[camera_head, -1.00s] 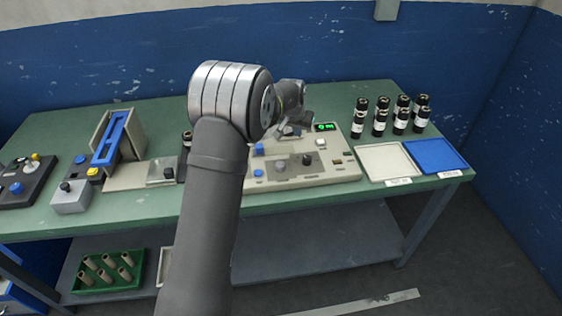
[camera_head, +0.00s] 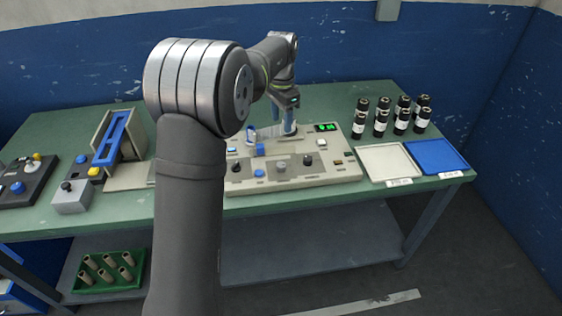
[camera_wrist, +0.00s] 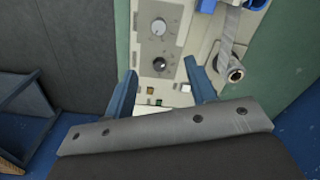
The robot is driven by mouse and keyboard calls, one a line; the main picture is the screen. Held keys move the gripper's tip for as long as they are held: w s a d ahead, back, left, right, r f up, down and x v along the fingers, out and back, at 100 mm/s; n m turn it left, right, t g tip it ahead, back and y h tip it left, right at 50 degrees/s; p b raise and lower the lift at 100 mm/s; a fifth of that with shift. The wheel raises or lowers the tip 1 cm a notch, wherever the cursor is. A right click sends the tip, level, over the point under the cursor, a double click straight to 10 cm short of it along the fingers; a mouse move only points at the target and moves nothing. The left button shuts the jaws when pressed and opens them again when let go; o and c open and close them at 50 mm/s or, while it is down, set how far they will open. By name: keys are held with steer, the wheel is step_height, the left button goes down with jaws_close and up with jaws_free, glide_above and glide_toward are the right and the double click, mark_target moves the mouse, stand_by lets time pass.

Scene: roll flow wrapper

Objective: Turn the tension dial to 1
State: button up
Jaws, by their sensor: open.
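The control panel (camera_head: 310,178) stands on the green bench. It carries a grey dial (camera_head: 281,167) and a black dial (camera_head: 308,160); the labels are too small to read, so I cannot tell which is the tension dial. In the wrist view the grey dial (camera_wrist: 158,27) and the black dial (camera_wrist: 160,64) show with pale pointer marks. My gripper (camera_head: 271,131) points down above the back of the panel, open and empty. In the wrist view its blue fingers (camera_wrist: 163,84) are spread apart, with the black dial just beyond their tips and touching neither.
A white tray (camera_head: 388,163), a blue tray (camera_head: 436,156) and several dark bottles (camera_head: 381,122) stand to the right.

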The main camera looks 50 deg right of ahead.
mark_target(281, 164)
step_height(281, 164, down, 17)
steer(key=shift+a+f, duration=0.1)
stand_by(0.4)
steer(key=c, duration=1)
steer(key=shift+o, duration=0.2)
